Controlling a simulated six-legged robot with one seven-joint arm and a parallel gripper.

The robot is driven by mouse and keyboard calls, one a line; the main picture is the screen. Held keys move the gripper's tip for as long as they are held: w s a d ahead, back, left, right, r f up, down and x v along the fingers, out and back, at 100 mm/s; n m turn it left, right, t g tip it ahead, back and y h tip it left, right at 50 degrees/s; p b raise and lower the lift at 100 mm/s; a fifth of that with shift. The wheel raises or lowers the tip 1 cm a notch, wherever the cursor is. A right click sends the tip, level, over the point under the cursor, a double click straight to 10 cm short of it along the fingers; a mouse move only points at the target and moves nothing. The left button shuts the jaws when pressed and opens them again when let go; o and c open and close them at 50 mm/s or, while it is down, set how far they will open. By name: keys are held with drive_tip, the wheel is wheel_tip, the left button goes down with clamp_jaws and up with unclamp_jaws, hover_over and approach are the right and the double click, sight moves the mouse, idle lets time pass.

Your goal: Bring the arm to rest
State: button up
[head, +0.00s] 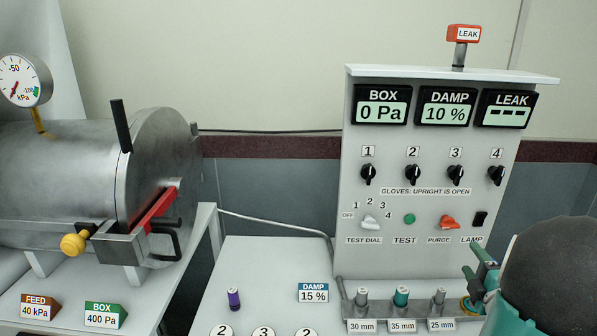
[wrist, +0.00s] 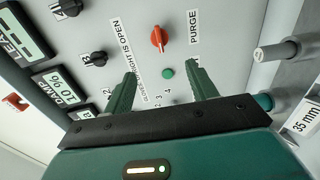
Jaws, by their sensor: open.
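My gripper (head: 474,258) is at the lower right of the head view, in front of the lower right part of the grey control panel (head: 390,235). Part of my arm fills the right edge there. In the wrist view my gripper (wrist: 163,74) has its two green fingers spread apart with nothing between them. The panel face lies beyond the fingertips. The green TEST button (wrist: 168,73) shows in the gap between the fingers, and the red PURGE knob (wrist: 158,38) shows above it. I cannot tell whether a fingertip touches the panel.
Posts labelled 30 mm (head: 361,298), 35 mm (head: 401,297) and 25 mm (head: 438,299) stand below the panel, close to my gripper. A steel chamber (head: 75,185) with a red-handled latch (head: 161,208) stands at left. A purple-banded piece (head: 234,299) stands on the white bench (head: 265,262).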

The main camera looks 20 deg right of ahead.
drive_tip(key=w+a+r+m+g, duration=0.25)
drive_tip(key=a+m, duration=0.25)
drive_tip(key=a, duration=0.4)
drive_tip(key=w+a+r+m+g, duration=0.25)
drive_tip(key=a+r+m, duration=0.2)
drive_tip(key=a, duration=0.35)
drive_tip(key=s+a+f+m+g+y, duration=0.1)
drive_tip(key=s+a+m+g+y, duration=0.1)
drive_tip(key=s+a, duration=0.5)
drive_tip(key=s+a+f+m+g+y, duration=0.1)
drive_tip(key=s+a+m+g+y, duration=0.2)
drive_tip(key=s+a, duration=0.5)
drive_tip(key=a+g, duration=0.1)
drive_tip(key=a, duration=0.7)
drive_tip(key=shift+s+g+y, duration=0.2)
drive_tip(key=shift+g+y, duration=0.1)
